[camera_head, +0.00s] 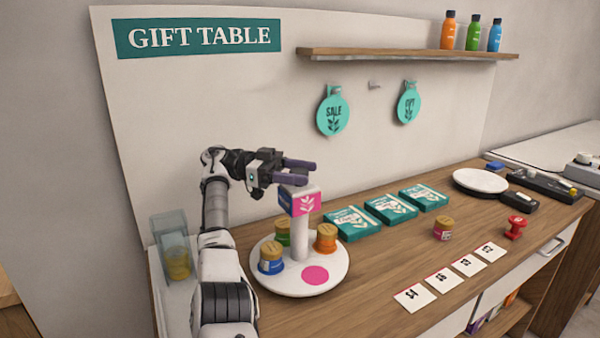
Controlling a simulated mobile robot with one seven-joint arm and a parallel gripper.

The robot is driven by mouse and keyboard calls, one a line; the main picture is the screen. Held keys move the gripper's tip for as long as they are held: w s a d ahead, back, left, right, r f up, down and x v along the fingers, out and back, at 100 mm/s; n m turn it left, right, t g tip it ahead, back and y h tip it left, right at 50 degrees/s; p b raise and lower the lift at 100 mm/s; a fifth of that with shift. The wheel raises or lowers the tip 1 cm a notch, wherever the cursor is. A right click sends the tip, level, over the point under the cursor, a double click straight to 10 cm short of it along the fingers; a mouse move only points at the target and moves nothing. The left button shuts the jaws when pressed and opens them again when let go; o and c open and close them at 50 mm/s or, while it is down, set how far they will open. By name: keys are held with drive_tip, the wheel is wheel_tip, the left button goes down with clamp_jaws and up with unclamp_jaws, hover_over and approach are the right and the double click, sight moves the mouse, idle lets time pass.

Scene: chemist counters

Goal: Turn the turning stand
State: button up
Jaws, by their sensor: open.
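The turning stand (290,284) is a round white base with an upright white post in its middle. A sign block (305,202) with a pink face and a blue face tops the post. Three gold-lidded jars stand on the base: a blue one (270,264) at the left, a green one (283,238) behind and an orange one (326,240) at the right. A flat pink disc (315,275) marks the bare front part. My gripper (313,171) is open, its fingers pointing right, just above or behind the sign block; I cannot tell whether they touch.
Teal boxes (386,208) lie right of the stand. A pink jar (443,228), a red stamp-like object (516,227) and white price cards (448,279) sit farther right. A clear container (172,250) stands left. A shelf (400,54) and hanging teal tags (333,114) are above.

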wheel_tip(320, 180, up, 20)
drive_tip(key=p, duration=1.2)
